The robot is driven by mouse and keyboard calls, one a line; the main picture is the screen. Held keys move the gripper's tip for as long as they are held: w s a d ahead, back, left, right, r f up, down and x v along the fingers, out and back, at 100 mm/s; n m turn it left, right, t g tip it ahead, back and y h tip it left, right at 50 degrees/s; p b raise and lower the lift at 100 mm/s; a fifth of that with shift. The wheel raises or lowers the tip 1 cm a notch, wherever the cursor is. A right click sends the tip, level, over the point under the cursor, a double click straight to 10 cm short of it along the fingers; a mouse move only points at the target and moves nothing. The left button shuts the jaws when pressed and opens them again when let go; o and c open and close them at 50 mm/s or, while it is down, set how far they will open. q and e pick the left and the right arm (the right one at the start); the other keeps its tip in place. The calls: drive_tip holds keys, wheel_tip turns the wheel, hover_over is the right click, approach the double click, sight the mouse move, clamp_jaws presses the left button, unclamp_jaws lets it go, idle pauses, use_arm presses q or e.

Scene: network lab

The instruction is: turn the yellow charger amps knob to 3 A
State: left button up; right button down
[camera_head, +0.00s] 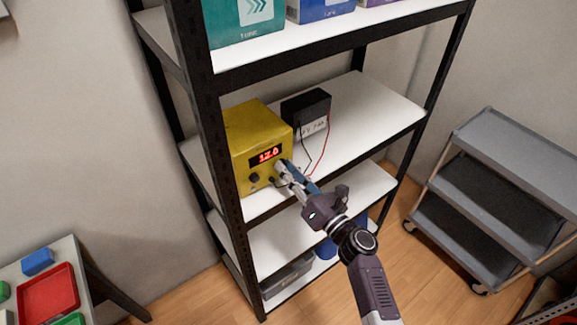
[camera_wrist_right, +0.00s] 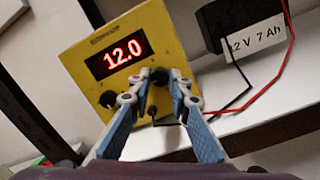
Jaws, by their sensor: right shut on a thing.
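The yellow charger (camera_head: 257,127) stands on the middle shelf, and its red display reads 12.0. In the right wrist view the charger (camera_wrist_right: 150,40) has two black knobs below the display. The left knob (camera_wrist_right: 107,98) is free; it also shows in the head view (camera_head: 255,179). My right gripper (camera_head: 282,168) is at the right side of the charger's front. In the right wrist view my gripper (camera_wrist_right: 161,78) is shut on the right knob (camera_wrist_right: 159,75), one finger on each side. The knob's pointer and scale are too small to read. My left gripper is not in view.
A black battery (camera_head: 306,112) marked 7 Ah stands right of the charger, with red and black leads (camera_head: 321,150) running near my right gripper. Dark shelf posts (camera_head: 215,150) stand close to the charger's left. The white shelf (camera_head: 372,112) is bare right of the battery.

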drive_tip(key=shift+m, duration=0.7)
drive_tip(key=shift+p, duration=0.3)
drive_tip(key=c, duration=1.8)
unclamp_jaws()
drive_tip(key=shift+s+d, duration=0.1)
drive_tip(key=shift+s, duration=0.05)
drive_tip(key=v, duration=1.1)
drive_tip(key=shift+s, duration=0.4)
drive_tip(key=shift+f, duration=0.2)
